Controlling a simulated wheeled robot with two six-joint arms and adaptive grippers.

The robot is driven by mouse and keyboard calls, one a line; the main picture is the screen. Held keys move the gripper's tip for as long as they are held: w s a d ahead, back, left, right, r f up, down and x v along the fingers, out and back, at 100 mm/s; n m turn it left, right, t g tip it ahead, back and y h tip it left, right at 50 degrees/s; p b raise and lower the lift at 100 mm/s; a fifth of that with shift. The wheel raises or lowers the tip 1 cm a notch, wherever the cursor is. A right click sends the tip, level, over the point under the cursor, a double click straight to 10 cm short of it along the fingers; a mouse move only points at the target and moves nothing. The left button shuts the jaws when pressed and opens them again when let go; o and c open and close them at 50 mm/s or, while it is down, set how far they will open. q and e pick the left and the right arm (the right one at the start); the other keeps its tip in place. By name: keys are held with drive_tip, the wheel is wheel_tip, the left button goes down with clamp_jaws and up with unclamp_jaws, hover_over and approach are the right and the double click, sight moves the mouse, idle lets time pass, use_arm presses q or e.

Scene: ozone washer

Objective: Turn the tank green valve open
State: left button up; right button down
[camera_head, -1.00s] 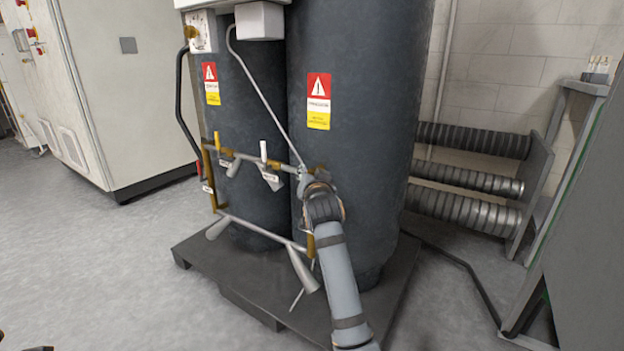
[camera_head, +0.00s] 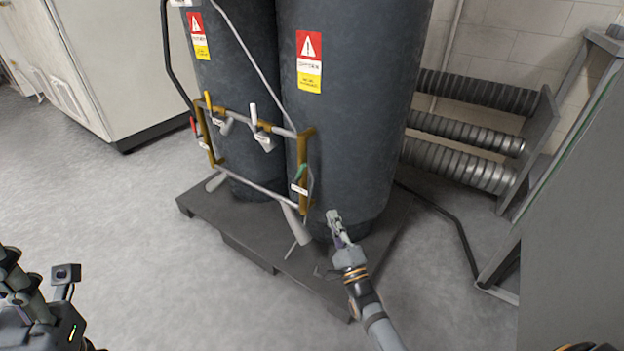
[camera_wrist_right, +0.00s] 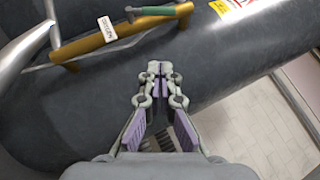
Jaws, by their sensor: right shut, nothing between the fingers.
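The green valve handle (camera_head: 301,171) is on the right upright brown pipe of the tank's pipe frame, above a white tag. In the right wrist view the green handle (camera_wrist_right: 158,11) lies roughly along the brown pipe (camera_wrist_right: 95,40), near the top edge. My right gripper (camera_head: 333,215) is shut and empty, below and right of the handle, in front of the right tank's lower part. In the right wrist view its fingertips (camera_wrist_right: 160,68) meet, apart from the handle and pipe. Part of my left gripper (camera_head: 14,283) shows at the lower left; its fingertips are unclear.
Two dark tanks (camera_head: 350,130) stand on a dark pallet (camera_head: 250,235). Yellow (camera_head: 209,99), white (camera_head: 253,113) and red (camera_head: 193,125) handles are on the same frame. Ribbed cylinders (camera_head: 470,130) lie at the right by the wall. The floor at left is clear.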

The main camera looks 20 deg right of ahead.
drive_tip(key=b, duration=0.4)
approach(302, 171)
drive_tip(key=w+d, duration=0.4)
drive_tip(key=w, duration=0.1)
drive_tip(key=a, duration=0.1)
drive_tip(key=w+a+r+b, duration=0.1)
drive_tip(key=shift+w+a+r, duration=0.2)
drive_tip(key=shift+w+a, duration=0.1)
drive_tip(key=shift+w, duration=0.05)
